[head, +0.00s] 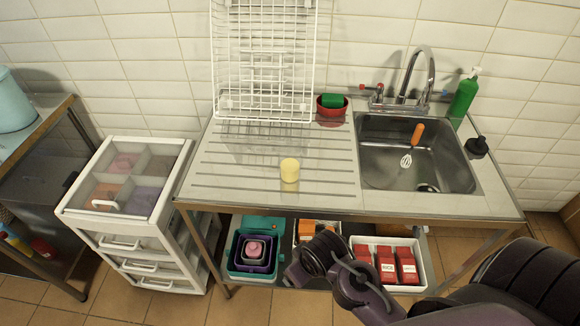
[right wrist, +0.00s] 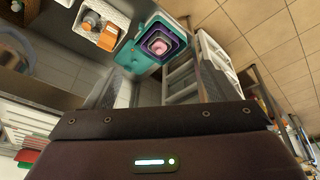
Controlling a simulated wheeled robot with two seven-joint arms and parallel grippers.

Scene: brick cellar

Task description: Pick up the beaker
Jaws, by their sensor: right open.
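The beaker appears to be the small pale yellow cylinder (head: 289,171) standing upright on the ridged drainboard, left of the sink in the head view. I do not see it in the right wrist view. My right gripper (head: 300,268) is at the end of the dark arm that comes in from the lower right. It is open, low in front of the counter's front edge, nearer to me than the beaker and apart from it. Its fingertips are hard to make out. My left gripper is not in view.
A white dish rack (head: 265,55) stands behind the beaker. A red bowl (head: 331,112) with a green sponge is at the back. The sink (head: 405,178) holds a whisk. A shelf below carries a teal bin (head: 235,262) and white trays. The drainboard around the beaker is clear.

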